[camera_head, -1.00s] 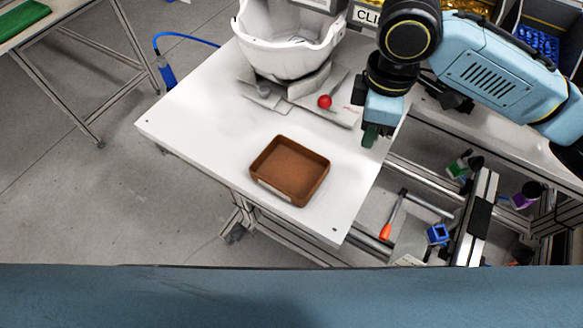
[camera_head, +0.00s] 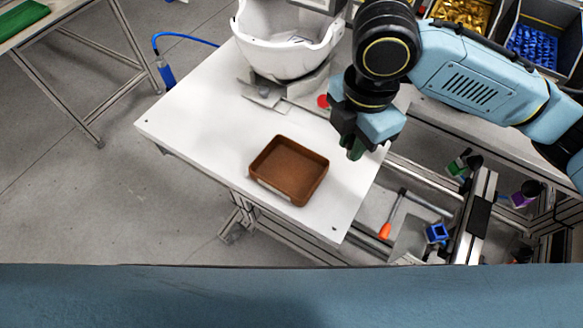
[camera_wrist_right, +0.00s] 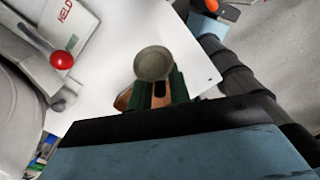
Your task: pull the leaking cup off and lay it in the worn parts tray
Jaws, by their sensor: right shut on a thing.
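My right gripper (camera_head: 355,150) is over the right part of the white table, to the right of the brown tray (camera_head: 257,176) and apart from it. In the right wrist view, the gripper's green fingers (camera_wrist_right: 158,88) are shut on a round grey cup (camera_wrist_right: 153,63), which faces that camera. The cup cannot be made out in the head view. The tray is open and looks empty; a small brown part of it (camera_wrist_right: 123,99) shows behind the fingers in the wrist view. My left gripper is out of view.
A white helmet shell (camera_head: 284,48) sits on a grey fixture at the back of the table. A red ball knob (camera_head: 323,101) stands by the fixture, near my right wrist. The table's front left (camera_head: 205,135) is clear. Bins of yellow and blue parts (camera_head: 535,45) stand at the back right.

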